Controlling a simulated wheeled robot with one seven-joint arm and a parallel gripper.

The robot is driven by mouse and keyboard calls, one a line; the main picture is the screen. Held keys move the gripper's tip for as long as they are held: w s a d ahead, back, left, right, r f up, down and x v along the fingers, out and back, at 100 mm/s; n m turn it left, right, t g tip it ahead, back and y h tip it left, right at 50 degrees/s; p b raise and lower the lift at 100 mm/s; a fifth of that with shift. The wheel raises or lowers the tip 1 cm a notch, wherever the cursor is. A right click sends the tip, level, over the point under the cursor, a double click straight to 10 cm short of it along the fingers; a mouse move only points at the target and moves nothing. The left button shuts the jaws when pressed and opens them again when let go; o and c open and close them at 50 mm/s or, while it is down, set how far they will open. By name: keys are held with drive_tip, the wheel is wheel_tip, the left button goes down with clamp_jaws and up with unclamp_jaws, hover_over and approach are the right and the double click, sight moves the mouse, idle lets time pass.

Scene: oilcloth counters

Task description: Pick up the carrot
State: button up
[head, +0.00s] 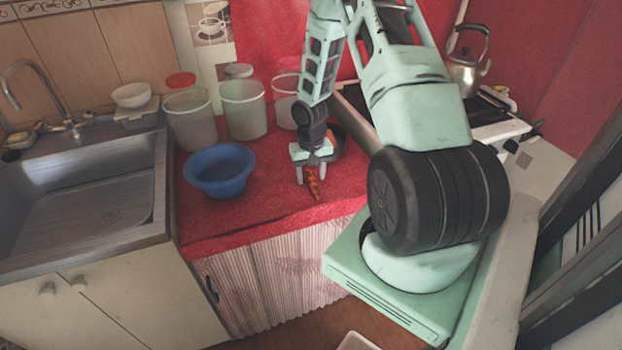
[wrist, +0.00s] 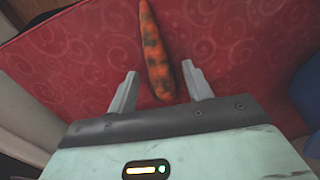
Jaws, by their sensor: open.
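The carrot (head: 313,183) is orange with dark patches and lies on the red oilcloth counter (head: 262,208), toward its front edge. My gripper (head: 311,175) is pale green and points down at the carrot's near-arm end. In the wrist view, the carrot (wrist: 156,55) runs lengthwise up the picture, its thick end between the two fingertips of my gripper (wrist: 160,85). The fingers are apart, with a gap showing at the carrot's left; the right finger is close beside it. I cannot tell whether they touch.
A blue bowl (head: 219,170) stands left of the carrot. Several tall pale containers, such as this one (head: 243,110), stand behind. A sink (head: 90,190) lies left, a stove with a kettle (head: 466,70) right.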

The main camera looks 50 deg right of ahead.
sight(311, 176)
drive_tip(key=c, duration=1)
drive_tip(key=shift+c, duration=0.2)
wheel_tip(311, 176, up, 10)
